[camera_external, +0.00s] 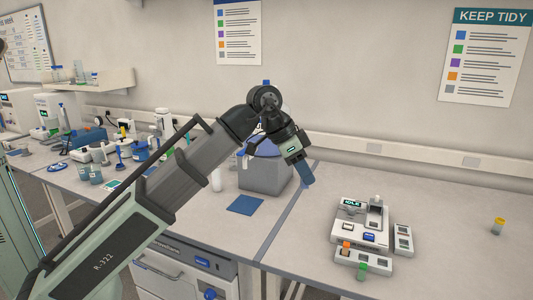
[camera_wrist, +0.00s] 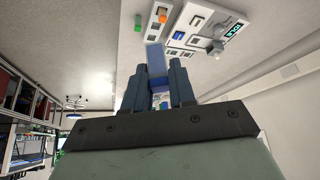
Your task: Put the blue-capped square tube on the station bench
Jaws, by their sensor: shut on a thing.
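My gripper (camera_external: 300,163) is shut on a blue square tube (camera_external: 308,179) and holds it in the air, tilted, near the seam between the two benches. In the wrist view the tube (camera_wrist: 155,58) sticks out beyond the fingers (camera_wrist: 158,72). Its upper end is partly hidden by the fingers, so I cannot make out the cap clearly. The station bench (camera_external: 440,245) is the pale worktop on the right. The tube is apart from its surface.
A white device (camera_external: 352,226) with an IDLE display stands on the right bench, with orange (camera_external: 346,247) and green (camera_external: 362,270) pieces at its front. A grey bin (camera_external: 264,178) and blue mat (camera_external: 245,204) are left.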

